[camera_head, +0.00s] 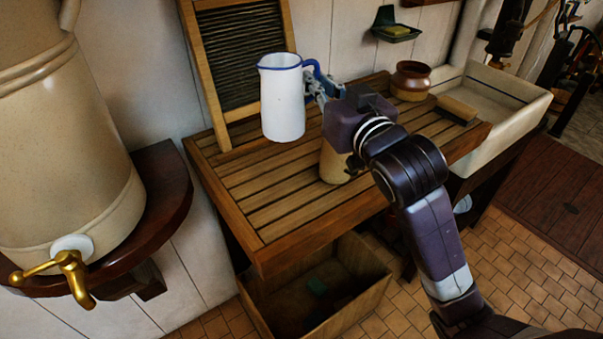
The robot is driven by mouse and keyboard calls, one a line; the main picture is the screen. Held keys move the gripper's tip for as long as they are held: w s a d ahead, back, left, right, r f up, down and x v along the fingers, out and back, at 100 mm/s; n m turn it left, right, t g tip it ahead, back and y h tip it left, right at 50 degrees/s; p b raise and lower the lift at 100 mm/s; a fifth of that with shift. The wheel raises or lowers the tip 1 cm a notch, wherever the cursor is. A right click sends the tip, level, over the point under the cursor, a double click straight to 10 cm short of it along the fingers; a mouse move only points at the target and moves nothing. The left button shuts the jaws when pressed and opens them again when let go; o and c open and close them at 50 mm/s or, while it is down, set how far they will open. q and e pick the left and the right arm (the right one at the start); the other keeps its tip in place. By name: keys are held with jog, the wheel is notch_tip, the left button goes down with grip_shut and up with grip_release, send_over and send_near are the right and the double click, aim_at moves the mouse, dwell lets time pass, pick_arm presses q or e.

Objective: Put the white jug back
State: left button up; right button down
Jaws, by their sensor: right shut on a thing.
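The white jug (283,103) with a blue rim and blue handle is upright at the back of the slatted wooden counter (228,187), in front of the washboard. My right gripper (318,86) is at the jug's right side, shut on its blue handle. I cannot tell whether the jug's base touches the slats. My right arm comes in from the lower right and hides part of the counter. My left gripper is not in view.
A washboard (240,55) leans on the wall behind the jug. A tan container (336,163) stands below my right wrist, partly hidden. A brown pot (411,80) and a brush (456,108) are at the right, beside the sink (520,100). The counter's front left is clear.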

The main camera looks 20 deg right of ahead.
notch_tip(320, 180, down, 18)
jog(key=shift+s+f, duration=0.1)
dwell(0.4)
jog(key=shift+f, duration=0.1)
jog(key=c, duration=2.5)
grip_release()
jog(key=shift+f, duration=0.15)
jog(key=shift+o, duration=0.6)
jog(key=shift+s, duration=0.1)
jog(key=s+b, duration=0.1)
jog(key=s, duration=0.2)
jog(key=s+d+b, duration=0.1)
jog(key=s, duration=0.6)
jog(key=shift+d+b, duration=0.2)
jog(key=shift+b, duration=0.2)
jog(key=shift+s+d+r, duration=0.15)
jog(key=shift+s+r, duration=0.05)
jog(key=shift+s, duration=0.65)
